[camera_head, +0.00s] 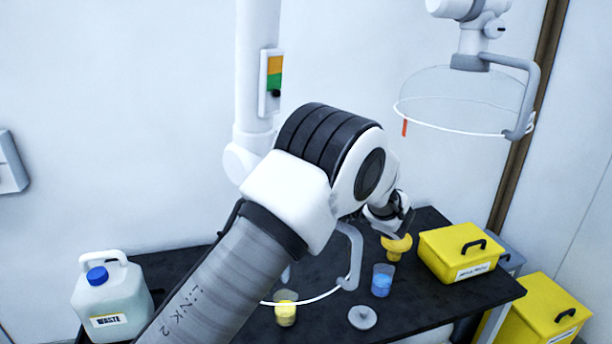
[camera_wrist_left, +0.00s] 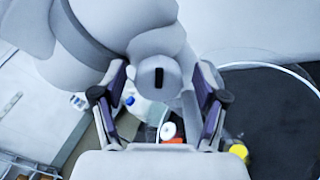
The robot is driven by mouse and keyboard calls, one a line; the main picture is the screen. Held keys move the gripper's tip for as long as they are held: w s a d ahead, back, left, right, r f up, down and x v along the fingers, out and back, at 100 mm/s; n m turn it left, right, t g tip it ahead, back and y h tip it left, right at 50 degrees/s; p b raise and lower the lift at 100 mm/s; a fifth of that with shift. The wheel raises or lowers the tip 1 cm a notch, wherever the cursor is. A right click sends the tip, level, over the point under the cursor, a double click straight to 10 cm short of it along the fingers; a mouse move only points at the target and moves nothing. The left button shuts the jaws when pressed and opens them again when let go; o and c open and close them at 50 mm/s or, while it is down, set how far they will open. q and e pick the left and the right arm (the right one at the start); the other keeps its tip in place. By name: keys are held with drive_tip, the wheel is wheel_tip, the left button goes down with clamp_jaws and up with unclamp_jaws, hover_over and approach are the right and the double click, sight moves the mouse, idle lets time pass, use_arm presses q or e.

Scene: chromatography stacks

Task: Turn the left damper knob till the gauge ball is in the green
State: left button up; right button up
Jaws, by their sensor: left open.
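The left damper knob (camera_wrist_left: 158,78) is white-grey with a black mark on its face. In the left wrist view it sits between the two fingers of my open left gripper (camera_wrist_left: 162,84), with a gap visible at each side. In the head view my left arm hides this knob, and I cannot make out the fingertips there. The gauge (camera_head: 271,82) on the left white pipe has an orange band above a green one. Its black ball (camera_head: 276,93) sits low, at the lower edge of the green. My right gripper is not in view.
The left hood's ring (camera_head: 292,303) hangs over the black table (camera_head: 445,291). Below stand a waste jug (camera_head: 108,298), a yellow cup (camera_head: 286,312), a blue cup (camera_head: 382,283) and a yellow box (camera_head: 458,253). A second hood (camera_head: 463,98) hangs at right.

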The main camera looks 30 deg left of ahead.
use_arm(q)
drive_tip(key=shift+a+f, duration=0.2)
drive_tip(key=shift+a, duration=0.65)
drive_tip(key=shift+d+r, duration=0.15)
drive_tip(key=shift+d, duration=0.15)
drive_tip(key=shift+d+r, duration=0.1)
drive_tip(key=shift+d, duration=0.2)
drive_tip(key=c, duration=0.3)
drive_tip(key=shift+d, duration=0.2)
drive_tip(key=c, duration=0.6)
drive_tip(key=shift+c, duration=1.2)
drive_tip(key=shift+a, duration=0.2)
drive_tip(key=shift+a+f+b, duration=0.1)
drive_tip(key=shift+f+b, duration=0.1)
drive_tip(key=shift+b, duration=0.1)
drive_tip(key=n+b, duration=0.3)
drive_tip(key=b, duration=0.1)
drive_tip(key=shift+f+n, duration=0.2)
drive_tip(key=shift+n, duration=0.2)
drive_tip(key=shift+s+r+n, duration=0.1)
drive_tip(key=shift+r+n, duration=0.1)
drive_tip(key=shift+n, duration=0.2)
drive_tip(key=shift+r, duration=0.15)
drive_tip(key=o, duration=1.1)
drive_tip(key=shift+o, duration=0.2)
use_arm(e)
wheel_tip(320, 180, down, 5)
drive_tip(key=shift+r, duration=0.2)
